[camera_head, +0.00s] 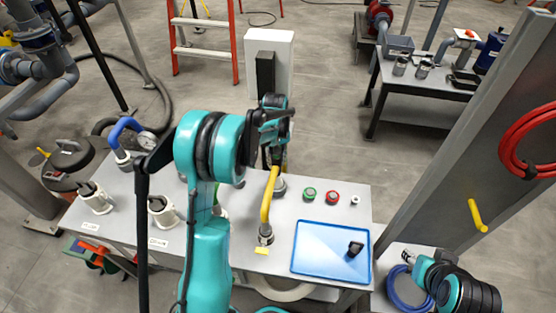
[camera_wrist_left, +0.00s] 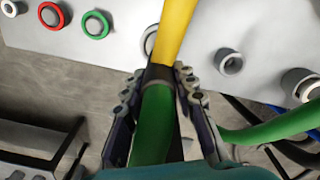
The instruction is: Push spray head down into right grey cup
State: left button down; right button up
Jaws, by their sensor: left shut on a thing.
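My left gripper (camera_head: 272,130) is shut on a green handle (camera_wrist_left: 152,125), just below a black collar. A yellow tube (camera_wrist_left: 175,30) runs on from the collar. In the head view the yellow tube (camera_head: 268,195) slants down to a grey fitting (camera_head: 265,236) low over the grey panel. I cannot tell whether this end is the spray head or is seated in a cup. A grey round cup (camera_head: 280,187) stands close behind the tube. My right gripper (camera_head: 408,257) is at the lower right, small and partly hidden, away from the tube.
Green (camera_head: 309,194) and red (camera_head: 332,197) rings and a blue tray (camera_head: 331,253) with a black piece lie right of the tube. White holders (camera_head: 163,212) and a blue-handled tool (camera_head: 122,130) with a gauge stand left. A grey post (camera_head: 470,130) rises at right.

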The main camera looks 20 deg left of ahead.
pick_arm(q)
jog(key=shift+f+b, duration=1.05)
jog(key=shift+f, duration=0.45)
jog(key=shift+r, duration=0.1)
jog(key=c, duration=1.1)
grip_release()
jog(key=shift+c, duration=0.2)
